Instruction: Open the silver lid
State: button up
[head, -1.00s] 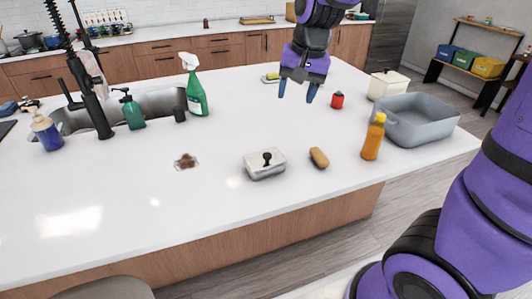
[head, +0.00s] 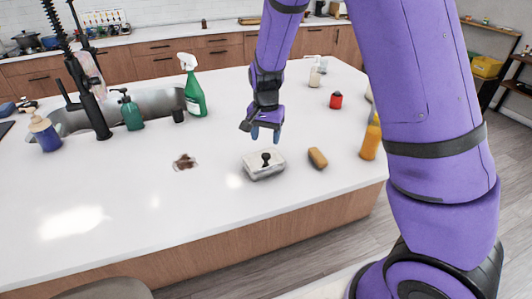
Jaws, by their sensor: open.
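The silver lid (head: 253,160) sits on a small rectangular silver box on the white island, with a dark knob (head: 266,159) on top. It looks shut. My gripper (head: 265,134) is open and empty just above and behind the box, fingers pointing down. It appears apart from the knob, though the exact height is hard to judge.
A brown sponge-like item (head: 318,158) lies close to the right of the box. An orange bottle (head: 370,142), partly hidden by my arm, and a red jar (head: 336,100) stand further right. A green spray bottle (head: 194,90) stands behind left.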

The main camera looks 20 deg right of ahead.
aim_at(266, 155)
notch_tip(266, 155, down, 7)
jog(key=shift+r, duration=0.15)
jog(key=shift+c, duration=0.5)
grip_shut()
